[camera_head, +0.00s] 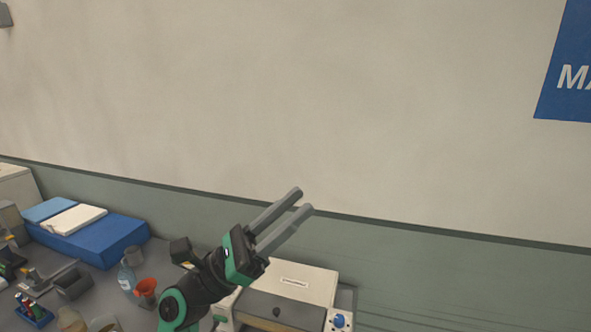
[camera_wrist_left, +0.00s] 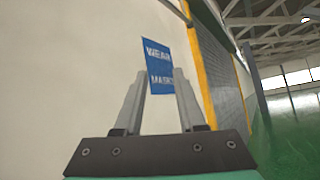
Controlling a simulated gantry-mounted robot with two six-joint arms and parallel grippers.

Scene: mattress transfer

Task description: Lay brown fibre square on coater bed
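My left gripper (camera_head: 288,205) is raised in front of the wall, its two grey fingers pointing up and right. The fingers are apart, with nothing between them; the left wrist view shows the same gap between the fingertips (camera_wrist_left: 158,80). A white machine (camera_head: 300,282) with a small label and a blue dial, probably the coater, stands below and partly behind the gripper. Its grey front part is cut off by the bottom edge, and I cannot make out the bed surface. I cannot pick out the brown fibre square in either view. My right gripper is not in view.
A blue block (camera_head: 100,240) at left carries a cream sheet (camera_head: 75,219) and a light blue sheet (camera_head: 48,209). Near it are a clear bottle (camera_head: 127,275), an orange-red funnel (camera_head: 146,288) and a blue rack (camera_head: 35,312). A blue sign (camera_head: 570,70) hangs on the wall.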

